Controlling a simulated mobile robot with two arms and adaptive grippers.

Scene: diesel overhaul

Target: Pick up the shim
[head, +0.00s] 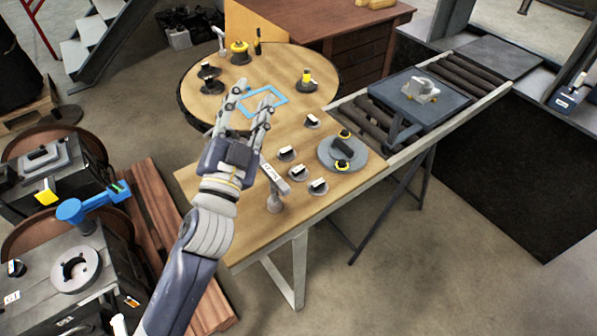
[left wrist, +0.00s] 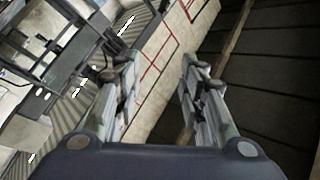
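I cannot tell for sure which thing is the shim. Candidates are several small black-and-white pieces on round grey bases on the wooden bench, such as one piece (head: 286,153) and another piece (head: 318,185). My left gripper (head: 250,101) is raised over the bench and round table, its fingers apart with nothing visible between them. In the left wrist view the open left gripper (left wrist: 158,75) points away from the bench, and no small piece shows there. My right gripper is in neither view.
The round table (head: 211,117) carries a yellow-and-black part (head: 239,52), other small parts and a blue square outline (head: 279,89). A round grey plate (head: 343,166) with yellow-and-black parts sits on the bench (head: 243,243). A roller conveyor (head: 478,75) adjoins, bearing a dark tray (head: 440,109).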

